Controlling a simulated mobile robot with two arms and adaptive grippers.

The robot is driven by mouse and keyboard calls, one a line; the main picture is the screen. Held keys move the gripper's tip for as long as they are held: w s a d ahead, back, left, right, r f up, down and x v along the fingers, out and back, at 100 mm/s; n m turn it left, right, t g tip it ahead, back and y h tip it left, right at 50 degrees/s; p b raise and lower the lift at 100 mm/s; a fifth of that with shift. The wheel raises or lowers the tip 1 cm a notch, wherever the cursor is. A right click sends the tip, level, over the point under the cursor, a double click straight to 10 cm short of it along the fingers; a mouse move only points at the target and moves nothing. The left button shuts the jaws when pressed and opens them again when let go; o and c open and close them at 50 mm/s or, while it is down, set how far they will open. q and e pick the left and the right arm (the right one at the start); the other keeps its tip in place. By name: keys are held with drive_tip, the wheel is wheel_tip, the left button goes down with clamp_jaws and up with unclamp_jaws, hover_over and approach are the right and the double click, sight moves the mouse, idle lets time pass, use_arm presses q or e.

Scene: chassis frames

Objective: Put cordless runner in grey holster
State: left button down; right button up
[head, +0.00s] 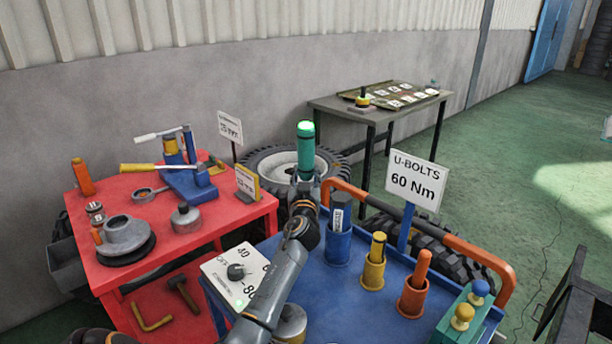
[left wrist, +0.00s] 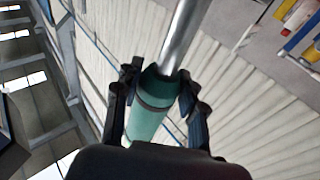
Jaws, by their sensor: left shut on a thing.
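My left gripper (head: 305,183) is shut on a green cylindrical tool, which I take to be the cordless runner (head: 305,150). It stands nearly upright above the back edge of the blue cart, with a bright green top. In the left wrist view the fingers (left wrist: 160,88) close around its green body (left wrist: 148,118), and a silver shaft (left wrist: 183,38) extends from it. A grey round holder (head: 291,326) stands low on the cart, mostly behind my left arm. I cannot tell whether it is the grey holster. My right gripper is not in view.
The blue cart (head: 350,318) holds blue (head: 337,248), yellow (head: 373,275) and orange (head: 411,300) holders, each with a tool inside. A U-bolts sign (head: 418,182) and orange rail (head: 460,244) rise behind them. A cluttered red table (head: 190,245) stands left.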

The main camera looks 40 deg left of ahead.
use_arm(q)
drive_tip(key=shift+r, duration=0.1)
drive_tip(key=c, duration=0.8)
unclamp_jaws()
drive_tip(key=b+v, duration=0.1)
drive_tip(key=v, duration=1.1)
